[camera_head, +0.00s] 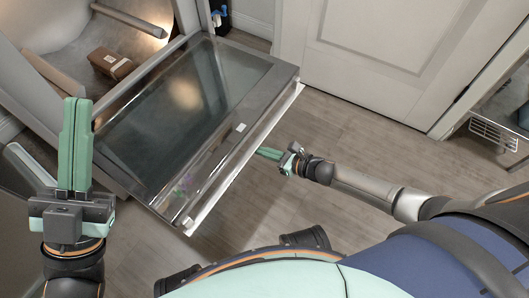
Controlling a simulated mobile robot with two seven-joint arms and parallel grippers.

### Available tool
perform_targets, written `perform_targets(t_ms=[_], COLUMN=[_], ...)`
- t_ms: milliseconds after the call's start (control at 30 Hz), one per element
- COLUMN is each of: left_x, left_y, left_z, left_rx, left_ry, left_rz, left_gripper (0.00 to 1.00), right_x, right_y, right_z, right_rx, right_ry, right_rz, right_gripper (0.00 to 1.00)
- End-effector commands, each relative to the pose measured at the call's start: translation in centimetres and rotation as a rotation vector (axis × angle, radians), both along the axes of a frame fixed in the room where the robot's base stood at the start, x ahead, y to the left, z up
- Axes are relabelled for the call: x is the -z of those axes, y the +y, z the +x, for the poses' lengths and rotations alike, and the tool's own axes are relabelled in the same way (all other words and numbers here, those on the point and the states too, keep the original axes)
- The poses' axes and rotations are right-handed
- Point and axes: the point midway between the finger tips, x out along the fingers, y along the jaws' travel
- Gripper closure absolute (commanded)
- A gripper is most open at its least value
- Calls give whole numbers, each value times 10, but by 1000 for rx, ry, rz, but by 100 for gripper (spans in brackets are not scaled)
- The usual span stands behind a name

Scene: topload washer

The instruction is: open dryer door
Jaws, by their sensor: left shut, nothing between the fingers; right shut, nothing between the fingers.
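The dryer door (160,125) is a grey-framed panel with a large dark glass window. It is open and extends out from the dryer body (30,75) toward me, with the light inside of the dryer (140,22) showing behind it. My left gripper (77,102) is shut and empty, its green fingers pointing up the picture, left of the door's near end. My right gripper (258,151) is shut and empty just right of the door's outer white edge. Its fingers point toward that edge; I cannot tell whether they touch it.
A white room door (375,55) stands closed at the back. A wire rack (492,132) is at the far right. The wood floor (345,130) between the dryer door and the room door is clear.

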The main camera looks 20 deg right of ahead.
Motion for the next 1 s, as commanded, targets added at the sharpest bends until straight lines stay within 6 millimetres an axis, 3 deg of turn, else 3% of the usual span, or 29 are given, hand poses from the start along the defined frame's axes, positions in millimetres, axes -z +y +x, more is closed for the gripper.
perform_targets(t_ms=[367, 1000], left_x=[-5, -109], left_y=[1, 9], left_z=[0, -5], left_rx=[-2, -10], left_ry=[-1, -62], left_rz=[0, -5], left_gripper=[100, 100], right_x=[-7, -120], right_y=[0, 2], right_z=[0, 4], right_rx=[0, 0], right_ry=[-1, -6], right_rz=[1, 4], right_gripper=[100, 100])
